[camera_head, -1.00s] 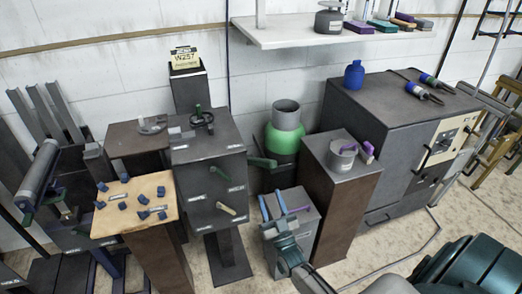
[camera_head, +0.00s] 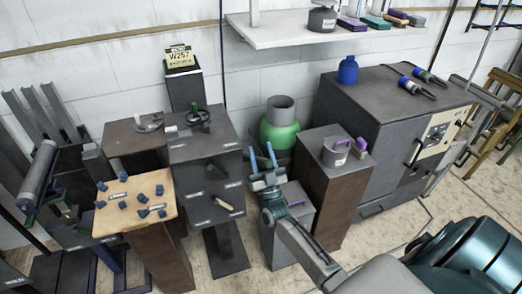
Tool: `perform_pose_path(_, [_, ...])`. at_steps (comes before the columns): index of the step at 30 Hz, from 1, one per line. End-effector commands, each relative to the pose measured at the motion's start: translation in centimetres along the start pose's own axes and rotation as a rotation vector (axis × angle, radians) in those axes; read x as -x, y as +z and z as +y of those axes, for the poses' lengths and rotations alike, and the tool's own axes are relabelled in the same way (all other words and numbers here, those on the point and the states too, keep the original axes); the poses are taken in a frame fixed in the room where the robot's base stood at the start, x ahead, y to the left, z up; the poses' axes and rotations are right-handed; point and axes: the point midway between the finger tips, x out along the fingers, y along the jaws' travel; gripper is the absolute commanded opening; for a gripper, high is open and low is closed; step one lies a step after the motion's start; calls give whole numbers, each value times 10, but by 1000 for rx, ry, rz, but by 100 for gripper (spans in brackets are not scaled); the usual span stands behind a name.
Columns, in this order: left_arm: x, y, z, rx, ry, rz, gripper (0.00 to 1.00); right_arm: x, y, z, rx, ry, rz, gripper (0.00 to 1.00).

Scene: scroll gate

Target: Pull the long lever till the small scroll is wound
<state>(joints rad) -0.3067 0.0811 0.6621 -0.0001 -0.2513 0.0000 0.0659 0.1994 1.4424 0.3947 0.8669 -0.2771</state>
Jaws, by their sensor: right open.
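A dark cabinet (camera_head: 208,150) stands left of centre with a wheel (camera_head: 198,116) on top. My right gripper (camera_head: 261,150) is open, with two blue fingers pointing up and away, just right of the cabinet front. It covers the place of the longer green lever, so I cannot tell whether they touch. A grey roller (camera_head: 38,174) lies tilted at the far left; I cannot tell whether it is the small scroll. My left gripper is not in view.
A wooden-topped stand (camera_head: 136,186) with blue pieces is left of the cabinet. A green and grey canister (camera_head: 280,133), a stand (camera_head: 325,133) with a grey mug (camera_head: 337,154) and a low grey box (camera_head: 300,192) are to the right. Open floor (camera_head: 395,222) lies at front right.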

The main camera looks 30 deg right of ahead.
Motion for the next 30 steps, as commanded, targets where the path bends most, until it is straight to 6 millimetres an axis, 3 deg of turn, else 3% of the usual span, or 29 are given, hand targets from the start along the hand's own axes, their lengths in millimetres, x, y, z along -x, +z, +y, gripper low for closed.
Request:
perform_pose_path(9, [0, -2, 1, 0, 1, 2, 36, -2, 0, 0, 0, 0, -1, 40])
perform_pose_path(15, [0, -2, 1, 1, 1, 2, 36, -2, 0, 0, 0, 0, -1, 1])
perform_pose_path(23, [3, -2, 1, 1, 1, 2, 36, -4, 0, 0, 0, 0, -5, 0])
perform_pose_path(30, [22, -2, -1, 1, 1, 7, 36, -22, -3, 0, 2, 0, -53, 0])
